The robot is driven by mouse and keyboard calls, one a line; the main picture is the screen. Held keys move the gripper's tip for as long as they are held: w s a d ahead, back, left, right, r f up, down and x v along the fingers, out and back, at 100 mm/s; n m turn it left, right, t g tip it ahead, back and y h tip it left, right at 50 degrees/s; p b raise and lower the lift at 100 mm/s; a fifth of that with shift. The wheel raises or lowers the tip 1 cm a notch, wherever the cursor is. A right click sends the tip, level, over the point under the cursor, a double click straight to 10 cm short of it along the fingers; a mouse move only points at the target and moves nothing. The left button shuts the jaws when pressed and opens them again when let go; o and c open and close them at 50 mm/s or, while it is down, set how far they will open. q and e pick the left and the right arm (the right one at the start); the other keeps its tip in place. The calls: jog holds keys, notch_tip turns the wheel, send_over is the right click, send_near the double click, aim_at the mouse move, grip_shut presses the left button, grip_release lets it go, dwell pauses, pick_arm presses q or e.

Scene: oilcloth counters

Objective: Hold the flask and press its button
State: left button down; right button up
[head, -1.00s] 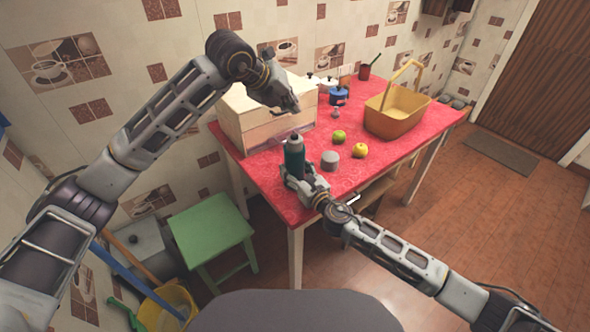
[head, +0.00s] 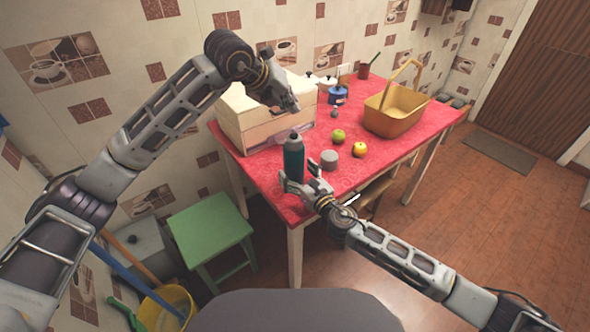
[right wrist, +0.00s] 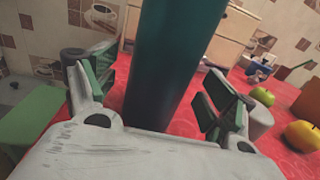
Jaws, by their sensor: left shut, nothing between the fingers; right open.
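The dark teal flask (head: 294,160) stands upright near the front left corner of the red table, with a grey cap (head: 294,136) on top. It also fills the middle of the right wrist view (right wrist: 165,60). My right gripper (head: 299,184) is low at the flask, open, with one finger on each side of it. In the right wrist view (right wrist: 155,98) gaps show between the pads and the flask. My left gripper (head: 291,104) is shut and empty, above and behind the flask, in front of the cream box. The flask's button cannot be made out.
A grey cylinder (head: 329,159), a green apple (head: 338,135) and a yellow apple (head: 360,149) lie right of the flask. The cream drawer box (head: 262,125) stands behind it. A yellow basket (head: 396,118) is farther right on the red table (head: 400,150).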

jog(key=shift+v, duration=5)
